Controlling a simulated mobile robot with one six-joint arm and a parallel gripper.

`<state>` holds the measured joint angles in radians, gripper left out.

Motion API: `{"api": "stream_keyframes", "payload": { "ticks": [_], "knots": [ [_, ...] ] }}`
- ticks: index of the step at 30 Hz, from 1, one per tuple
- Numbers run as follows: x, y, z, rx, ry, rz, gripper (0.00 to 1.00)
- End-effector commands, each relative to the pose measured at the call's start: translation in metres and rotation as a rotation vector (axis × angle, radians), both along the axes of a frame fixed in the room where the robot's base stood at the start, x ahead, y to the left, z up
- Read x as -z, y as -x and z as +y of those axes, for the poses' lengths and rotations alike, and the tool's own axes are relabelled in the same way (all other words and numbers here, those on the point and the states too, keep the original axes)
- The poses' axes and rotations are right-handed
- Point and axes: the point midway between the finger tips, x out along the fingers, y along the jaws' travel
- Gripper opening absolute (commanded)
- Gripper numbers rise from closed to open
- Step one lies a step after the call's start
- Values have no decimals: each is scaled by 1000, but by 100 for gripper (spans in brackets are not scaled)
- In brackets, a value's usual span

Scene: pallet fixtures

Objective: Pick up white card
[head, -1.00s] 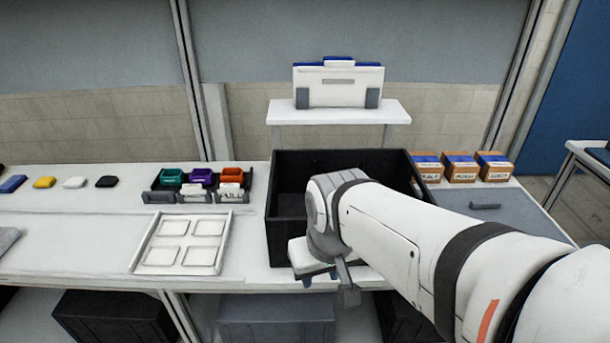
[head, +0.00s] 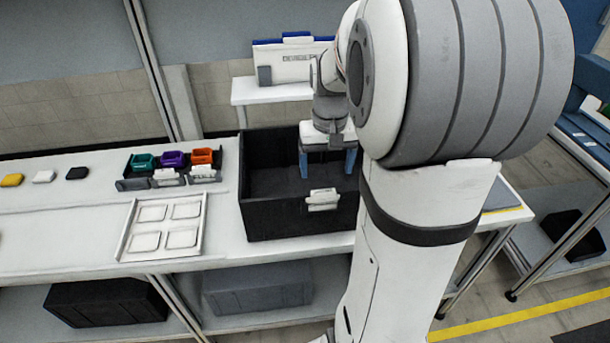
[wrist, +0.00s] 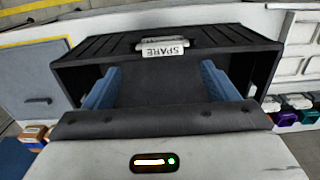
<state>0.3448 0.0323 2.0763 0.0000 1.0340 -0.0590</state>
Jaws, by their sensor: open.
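A small flat white piece (head: 43,176), which looks like the white card, lies on the bench at the left, between a yellow piece (head: 12,180) and a black piece (head: 77,173). My gripper (head: 327,166) is far to its right, pointing down over the black bin (head: 270,218). Its two blue fingers are wide apart with nothing between them. The wrist view shows the open fingers (wrist: 160,85) over the same bin, with a label reading SPARE (wrist: 164,49) on its wall. The white piece is not visible in the wrist view.
A white tray with square recesses (head: 126,236) lies left of the bin. Behind it stands a dark organizer (head: 132,184) with teal, purple and orange bins. A white shelf (head: 270,92) stands behind the black bin.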

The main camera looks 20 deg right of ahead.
Motion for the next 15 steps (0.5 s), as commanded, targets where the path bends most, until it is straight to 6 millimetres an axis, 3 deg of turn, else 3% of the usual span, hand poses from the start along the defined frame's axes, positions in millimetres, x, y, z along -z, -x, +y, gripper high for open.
{"api": "stream_keyframes", "payload": {
  "ticks": [15],
  "knots": [
    [66,-2,4,-3,-1,2,80]
  ]
}}
